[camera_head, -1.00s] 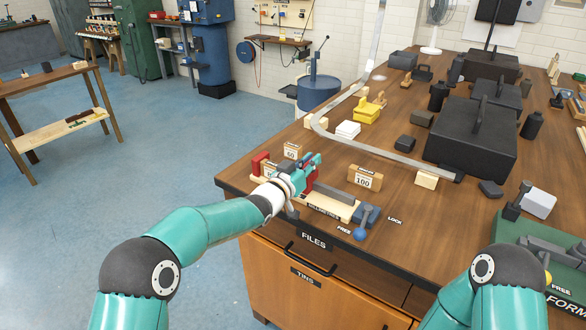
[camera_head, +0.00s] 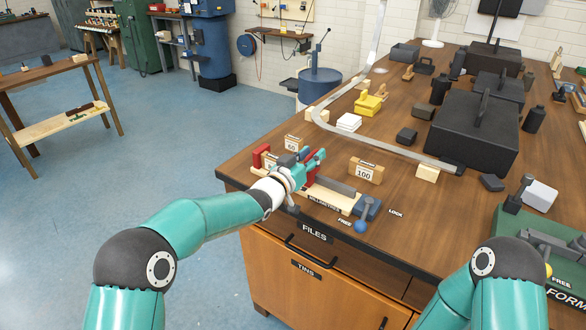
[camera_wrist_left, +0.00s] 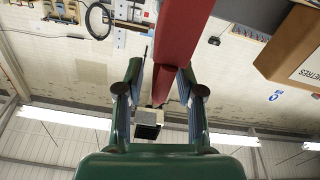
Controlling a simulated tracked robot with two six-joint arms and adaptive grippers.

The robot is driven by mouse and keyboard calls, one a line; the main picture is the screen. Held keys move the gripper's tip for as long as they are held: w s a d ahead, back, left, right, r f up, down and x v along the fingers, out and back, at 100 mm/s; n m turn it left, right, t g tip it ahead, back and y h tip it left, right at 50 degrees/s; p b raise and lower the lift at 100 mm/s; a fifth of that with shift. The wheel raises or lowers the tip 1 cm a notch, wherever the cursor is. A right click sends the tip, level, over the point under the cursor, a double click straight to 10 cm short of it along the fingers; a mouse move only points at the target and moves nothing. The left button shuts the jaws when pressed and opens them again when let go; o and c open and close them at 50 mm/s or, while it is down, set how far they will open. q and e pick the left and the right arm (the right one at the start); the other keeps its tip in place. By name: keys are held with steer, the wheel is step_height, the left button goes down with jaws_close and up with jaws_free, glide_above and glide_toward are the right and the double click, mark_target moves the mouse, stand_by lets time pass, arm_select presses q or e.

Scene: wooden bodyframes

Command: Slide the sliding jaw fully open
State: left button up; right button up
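The wooden measuring fixture (camera_head: 330,197) stands at the table's front left edge, with a red fixed jaw (camera_head: 260,156) at its left end and a blue lever (camera_head: 361,224) at its right end by the FREE label. The red sliding jaw (camera_head: 309,179) is near the middle, partly hidden by my left gripper (camera_head: 313,160). In the left wrist view the red jaw (camera_wrist_left: 182,35) passes between the gripper's (camera_wrist_left: 161,75) separated fingers. It lies close to the right finger, with a gap at the left finger. My right gripper is out of view; only its arm shows.
A block marked 100 (camera_head: 366,171) stands just behind the fixture and a block marked 60 (camera_head: 291,144) stands behind its left part. A green vise (camera_head: 540,240) is at the right. The tabletop between the 100 block and the vise is mostly clear.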

arm_select(q)
steer(key=v, duration=1.1)
steer(key=shift+a, duration=0.1)
steer(key=a+f+n+g+y+p, duration=0.1)
steer(key=a+f+y, duration=0.15)
steer(key=f, duration=0.35)
steer(key=a+f+n+y, duration=0.1)
steer(key=a+f+n, duration=0.1)
steer(key=a+f, duration=0.3)
steer(key=s+a+f+n+g+y, duration=0.1)
steer(key=s+a+f+g, duration=0.1)
steer(key=s+f, duration=0.5)
steer(key=s+a+f+n+g+y, duration=0.1)
steer(key=s+a+f+n+g, duration=0.2)
steer(key=f, duration=0.6)
steer(key=s+f+g, duration=0.4)
steer(key=s, duration=0.9)
steer(key=s+f+g+y+p, duration=0.1)
steer(key=s+f+g, duration=0.3)
steer(key=s, duration=0.9)
steer(key=shift+d+f, duration=0.2)
steer(key=shift+f, duration=0.5)
